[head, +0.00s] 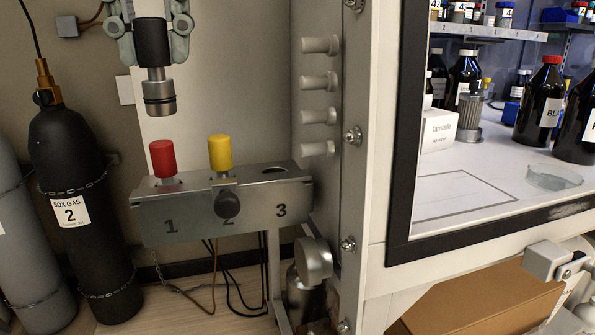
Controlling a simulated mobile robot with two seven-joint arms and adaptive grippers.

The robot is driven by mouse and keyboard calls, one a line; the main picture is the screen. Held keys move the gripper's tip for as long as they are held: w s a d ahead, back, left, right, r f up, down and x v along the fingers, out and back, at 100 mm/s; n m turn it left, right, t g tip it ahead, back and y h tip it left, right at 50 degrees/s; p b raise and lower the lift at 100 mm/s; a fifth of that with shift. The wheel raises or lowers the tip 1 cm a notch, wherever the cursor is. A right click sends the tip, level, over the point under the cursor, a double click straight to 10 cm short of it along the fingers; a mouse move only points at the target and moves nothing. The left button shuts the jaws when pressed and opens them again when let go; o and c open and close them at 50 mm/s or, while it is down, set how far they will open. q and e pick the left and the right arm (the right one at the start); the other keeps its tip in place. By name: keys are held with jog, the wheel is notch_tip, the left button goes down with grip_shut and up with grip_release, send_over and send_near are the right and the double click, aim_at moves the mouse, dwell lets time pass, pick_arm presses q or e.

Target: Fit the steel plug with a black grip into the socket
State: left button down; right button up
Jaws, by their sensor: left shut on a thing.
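My left gripper (150,38) is shut on the black grip of the steel plug (158,92). The plug hangs upright, steel end down, above the bracket (188,230) and apart from it. The bracket is a metal box marked 1, 2 and 3. A red cap (163,155) stands at position 1 and a yellow cap (220,152) at position 2. The open socket (274,170) is a dark hole in the top at position 3, right of and below the plug. A black knob (227,204) sits on the front. My right gripper is not in view.
A white post with several pegs (318,82) stands just right of the socket. A black gas cylinder (75,165) stands at left. The glove box window frame (405,130) and its bottles are at right. Free space lies above the bracket.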

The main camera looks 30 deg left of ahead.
pick_arm(q)
jog(key=w+d+f, duration=0.1)
jog(key=w+f, duration=0.6)
jog(key=w+d+f+p, duration=0.1)
jog(key=w+f, duration=0.2)
jog(key=w, duration=0.1)
jog(key=shift+d+f, duration=0.25)
jog(key=shift+d, duration=0.1)
jog(key=shift+f, duration=0.15)
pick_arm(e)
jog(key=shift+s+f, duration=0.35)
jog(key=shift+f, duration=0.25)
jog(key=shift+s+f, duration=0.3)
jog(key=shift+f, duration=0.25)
pick_arm(q)
jog(key=shift+f, duration=0.15)
jog(key=c, duration=1.4)
grip_release()
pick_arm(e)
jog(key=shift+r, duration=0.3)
